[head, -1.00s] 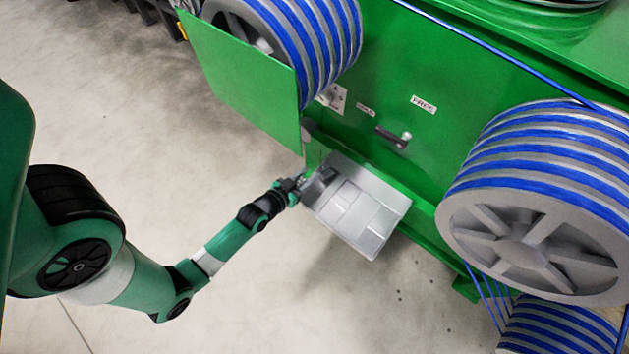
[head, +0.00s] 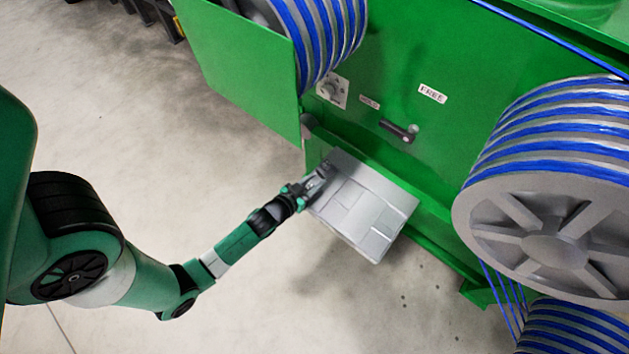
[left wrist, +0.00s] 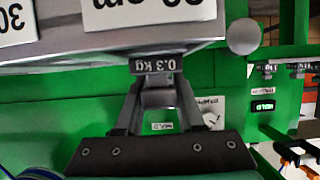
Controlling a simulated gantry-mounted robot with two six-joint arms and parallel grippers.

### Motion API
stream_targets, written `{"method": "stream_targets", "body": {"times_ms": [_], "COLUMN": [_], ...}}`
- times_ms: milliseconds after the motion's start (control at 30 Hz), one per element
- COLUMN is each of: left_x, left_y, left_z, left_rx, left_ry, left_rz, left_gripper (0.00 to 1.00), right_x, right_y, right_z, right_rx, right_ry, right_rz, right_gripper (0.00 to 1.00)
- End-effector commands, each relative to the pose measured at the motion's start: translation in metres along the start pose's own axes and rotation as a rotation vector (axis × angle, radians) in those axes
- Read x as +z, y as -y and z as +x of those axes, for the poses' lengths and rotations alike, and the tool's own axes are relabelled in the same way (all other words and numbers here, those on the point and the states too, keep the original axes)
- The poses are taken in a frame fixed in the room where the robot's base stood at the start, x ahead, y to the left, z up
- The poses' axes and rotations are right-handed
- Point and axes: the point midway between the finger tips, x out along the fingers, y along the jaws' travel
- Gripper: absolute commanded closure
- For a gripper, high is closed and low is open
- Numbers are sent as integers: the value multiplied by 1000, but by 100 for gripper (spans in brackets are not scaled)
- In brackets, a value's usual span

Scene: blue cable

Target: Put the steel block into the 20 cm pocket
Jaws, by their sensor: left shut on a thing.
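My left gripper (head: 319,178) is at the left edge of a grey tray (head: 375,212) with several shallow compartments. In the left wrist view the gripper (left wrist: 158,100) is shut on a small grey steel block (left wrist: 158,94). A dark label reading 0.3 kg (left wrist: 157,65) shows at the block's upper end, close to the tray's edge (left wrist: 85,58). White labels on the tray are cut off, one reading cm (left wrist: 145,10), another 30 (left wrist: 14,20). I cannot tell whether the block touches the tray. My right gripper is not in view.
A green machine (head: 400,60) stands behind the tray, with a dark handle (head: 398,131) and a dial (head: 331,89). A large reel of blue cable (head: 545,190) is at the right. A green panel (head: 240,70) is left of the tray. Pale floor (head: 190,180) is open.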

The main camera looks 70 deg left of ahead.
Motion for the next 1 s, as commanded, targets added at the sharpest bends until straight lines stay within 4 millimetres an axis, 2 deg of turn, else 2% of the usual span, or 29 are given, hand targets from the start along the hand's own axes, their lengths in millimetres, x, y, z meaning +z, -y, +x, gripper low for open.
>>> {"method": "stream_targets", "body": {"times_ms": [367,400,533,833,1000], "left_x": [8,8,8,7,-9], "left_y": [0,0,0,0,0], "left_z": [4,3,3,3,-6], "left_rx": [0,0,0,0,0], "left_ry": [-2,0,0,0,1], "left_rz": [0,0,0,0,0], "left_gripper": [100,57,34,33,33], "right_x": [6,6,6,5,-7], "right_y": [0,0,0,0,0], "right_z": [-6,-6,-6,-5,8], "right_rx": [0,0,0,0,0], "right_ry": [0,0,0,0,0], "right_rz": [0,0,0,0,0], "right_gripper": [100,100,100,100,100]}}
